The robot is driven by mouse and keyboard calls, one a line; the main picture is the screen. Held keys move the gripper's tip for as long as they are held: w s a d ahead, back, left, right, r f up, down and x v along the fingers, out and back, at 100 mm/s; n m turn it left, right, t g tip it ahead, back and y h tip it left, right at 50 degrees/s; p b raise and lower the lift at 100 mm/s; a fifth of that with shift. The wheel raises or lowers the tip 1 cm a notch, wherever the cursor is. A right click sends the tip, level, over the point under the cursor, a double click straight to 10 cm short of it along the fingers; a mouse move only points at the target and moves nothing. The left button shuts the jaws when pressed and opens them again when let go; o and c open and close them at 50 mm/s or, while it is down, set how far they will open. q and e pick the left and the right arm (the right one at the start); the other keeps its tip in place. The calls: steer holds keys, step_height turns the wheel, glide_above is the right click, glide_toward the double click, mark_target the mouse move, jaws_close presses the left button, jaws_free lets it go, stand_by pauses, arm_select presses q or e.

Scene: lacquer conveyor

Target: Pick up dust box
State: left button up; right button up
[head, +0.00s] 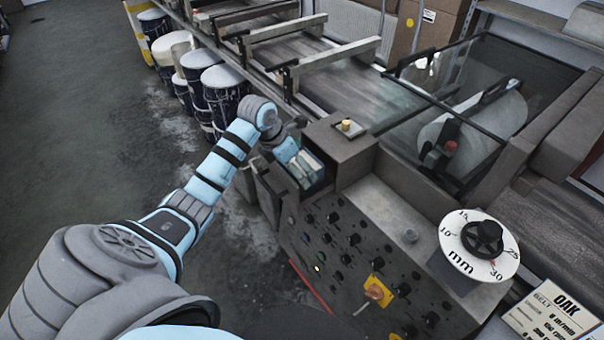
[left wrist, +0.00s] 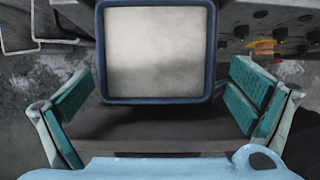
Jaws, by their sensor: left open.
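The dust box (left wrist: 157,98) appears to be the blue-rimmed square box in the left wrist view, with a pale grey, dusty-looking face. It stands upper middle, between the two teal-padded fingers of my left gripper (left wrist: 160,72). The gripper is open, with a visible gap on each side of the box. In the head view my left gripper (head: 300,164) is at the open bay on the left end of the grey machine housing. There the arm and fingers hide most of the box. My right gripper is not in view.
A control panel (head: 345,250) with knobs lies just right of the gripper. The housing top (head: 335,140) overhangs the bay. Blue drums with white tops (head: 222,76) stand behind the arm. A white dial (head: 479,247) sits at right. The floor at left is clear.

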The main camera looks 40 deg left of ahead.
arm_select(q)
steer(key=x, duration=0.4)
steer(key=shift+w+f, duration=0.15)
steer(key=shift+w, duration=0.3)
steer(key=c, duration=1.3)
